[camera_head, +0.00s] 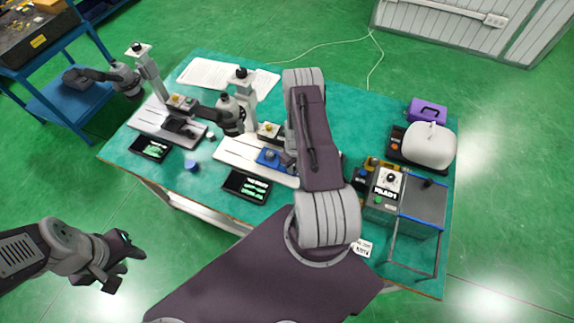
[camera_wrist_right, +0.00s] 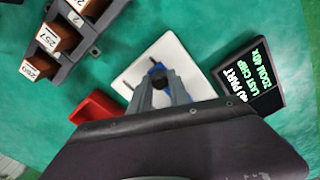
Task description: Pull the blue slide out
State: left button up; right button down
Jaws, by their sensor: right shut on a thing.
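The blue slide (camera_head: 268,157) sits on the pale base plate (camera_head: 232,153) of the middle instrument on the green table. In the right wrist view its blue part (camera_wrist_right: 156,68) shows just beyond my right gripper (camera_wrist_right: 160,88). The right fingers are closed around it at a dark round knob. The right gripper itself is hidden behind my arm in the head view. My left gripper (camera_head: 124,266) is empty, with its fingers apart, off the table's left front side above the floor.
Dark displays stand near the front edge, one beside the plate (camera_head: 246,186). A similar instrument (camera_head: 160,120) stands left. A grey control box (camera_head: 385,188) and white domed device (camera_head: 428,145) stand right. The right wrist view shows a red tray (camera_wrist_right: 95,105) and labelled bins (camera_wrist_right: 70,38).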

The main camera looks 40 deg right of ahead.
jog(key=shift+d, duration=0.15)
jog(key=shift+w+a, duration=0.35)
jog(key=shift+w, duration=0.05)
jog(key=shift+s+d, duration=0.1)
jog(key=shift+s, duration=0.05)
jog(key=c, duration=1.2)
grip_release()
jog(key=shift+s+d, duration=0.1)
jog(key=shift+s, duration=0.05)
jog(key=shift+c, duration=0.2)
jog(key=shift+s+d, duration=0.1)
jog(key=shift+w+a, duration=0.2)
jog(key=shift+w, duration=0.05)
jog(key=shift+r, duration=0.4)
notch_tip(320, 180, up, 7)
jog(key=shift+s+d+r+b, duration=0.15)
jog(key=shift+b, duration=1.05)
jog(key=shift+r, duration=0.5)
pick_arm(q)
jog(key=f, duration=0.2)
jog(key=w, duration=0.1)
jog(key=shift+a+f, duration=0.3)
jog(key=shift+f, duration=0.1)
jog(key=shift+f, duration=0.1)
pick_arm(e)
jog(key=shift+f, duration=0.1)
